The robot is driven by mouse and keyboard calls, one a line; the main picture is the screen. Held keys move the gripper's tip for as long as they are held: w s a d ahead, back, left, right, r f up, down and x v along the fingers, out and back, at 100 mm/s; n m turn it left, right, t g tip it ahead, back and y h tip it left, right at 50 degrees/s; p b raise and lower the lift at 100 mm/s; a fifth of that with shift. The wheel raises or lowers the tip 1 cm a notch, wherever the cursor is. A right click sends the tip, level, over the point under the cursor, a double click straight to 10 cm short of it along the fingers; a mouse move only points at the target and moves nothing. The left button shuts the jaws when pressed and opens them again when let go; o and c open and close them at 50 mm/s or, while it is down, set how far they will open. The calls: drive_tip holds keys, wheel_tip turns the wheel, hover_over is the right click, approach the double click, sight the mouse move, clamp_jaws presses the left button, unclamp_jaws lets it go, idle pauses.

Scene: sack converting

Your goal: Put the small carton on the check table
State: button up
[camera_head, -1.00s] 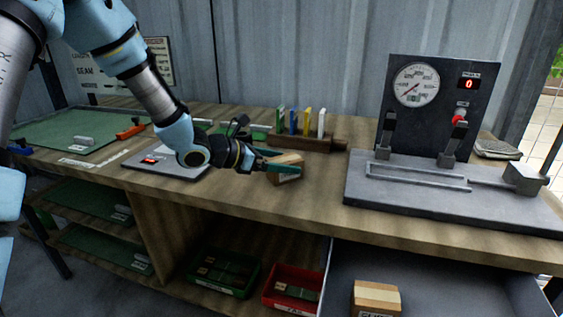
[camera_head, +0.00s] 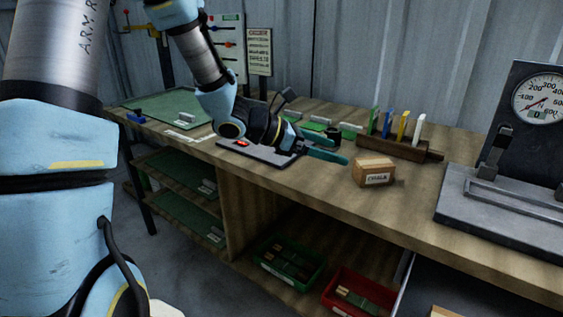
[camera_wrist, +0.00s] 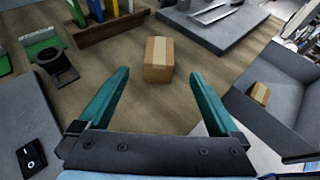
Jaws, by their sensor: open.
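The small carton (camera_head: 373,171), a tan box with a lighter tape band and a printed label, sits upright on the wooden table top (camera_head: 310,178). It also shows in the wrist view (camera_wrist: 158,60), ahead of the fingers. My gripper (camera_head: 340,151) has two green fingers, spread open and empty. It is just left of the carton in the head view, low over the table, with a gap between them. No sign in view names the check table.
A wooden rack with coloured tabs (camera_head: 398,148) stands behind the carton. A gauge stand (camera_head: 500,205) is to the right, a grey scale-like plate (camera_head: 258,152) to the left. Green (camera_head: 288,262) and red (camera_head: 358,290) bins sit below. Another carton (camera_wrist: 260,93) lies in the grey drawer.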

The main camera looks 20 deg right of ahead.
drive_tip(key=shift+a, duration=0.1)
drive_tip(key=a+f+m+t+y, duration=0.2)
drive_tip(key=a+m+y, duration=0.4)
drive_tip(key=a, duration=1.3)
drive_tip(key=w+a+f+m+t+y, duration=0.1)
drive_tip(key=a+m+y, duration=0.6)
drive_tip(key=a, duration=1.2)
wheel_tip(320, 180, down, 2)
drive_tip(key=m+t, duration=0.1)
drive_tip(key=m, duration=0.2)
drive_tip(key=shift+a+f+m, duration=0.15)
drive_tip(key=shift+a+m, duration=0.15)
drive_tip(key=shift+m, duration=0.1)
